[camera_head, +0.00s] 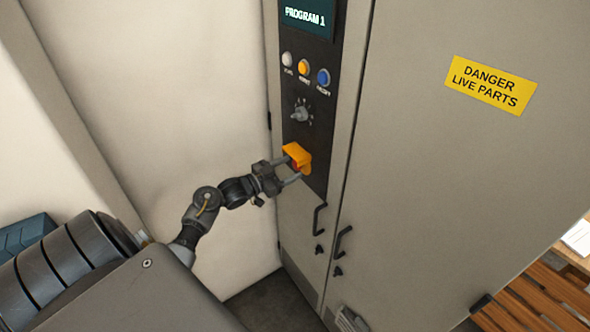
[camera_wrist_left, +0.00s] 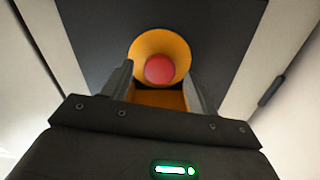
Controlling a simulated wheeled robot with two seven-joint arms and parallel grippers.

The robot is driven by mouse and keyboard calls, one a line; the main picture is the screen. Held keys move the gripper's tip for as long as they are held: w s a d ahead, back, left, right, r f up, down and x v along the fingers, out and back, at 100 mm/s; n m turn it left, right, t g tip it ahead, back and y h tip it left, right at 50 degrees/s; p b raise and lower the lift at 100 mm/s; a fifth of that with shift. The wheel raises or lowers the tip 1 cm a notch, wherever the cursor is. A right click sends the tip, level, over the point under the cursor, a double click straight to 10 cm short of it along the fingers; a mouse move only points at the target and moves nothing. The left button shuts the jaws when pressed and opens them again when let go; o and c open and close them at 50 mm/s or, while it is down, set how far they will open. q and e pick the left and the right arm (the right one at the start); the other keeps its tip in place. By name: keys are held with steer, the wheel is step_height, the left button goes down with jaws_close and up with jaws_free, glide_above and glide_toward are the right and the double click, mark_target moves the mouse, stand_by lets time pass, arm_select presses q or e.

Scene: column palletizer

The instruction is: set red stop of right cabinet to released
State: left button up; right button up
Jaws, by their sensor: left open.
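The red stop (camera_wrist_left: 159,69) is a round red button inside a yellow collar (camera_wrist_left: 176,46), seen in the left wrist view. In the head view the yellow housing (camera_head: 297,153) is on the dark panel below the rotary knob, and the red button is mostly hidden by it. My left gripper (camera_head: 296,170) is at the housing in the head view. In the left wrist view its two fingers (camera_wrist_left: 159,85) are apart, one on each side of the lower part of the yellow piece. I cannot tell whether they touch it. My right gripper is not in view.
The panel holds a display (camera_head: 307,16) reading PROGRAM 1, white, orange and blue buttons (camera_head: 304,67) and a grey rotary knob (camera_head: 301,113). Cabinet door handles (camera_head: 319,219) are below. A yellow danger sign (camera_head: 490,85) is on the right door. A wooden pallet (camera_head: 540,295) lies lower right.

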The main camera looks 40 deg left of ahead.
arm_select(q)
steer(key=shift+b+x, duration=0.4)
steer(key=shift+x, duration=1)
steer(key=shift+c, duration=0.2)
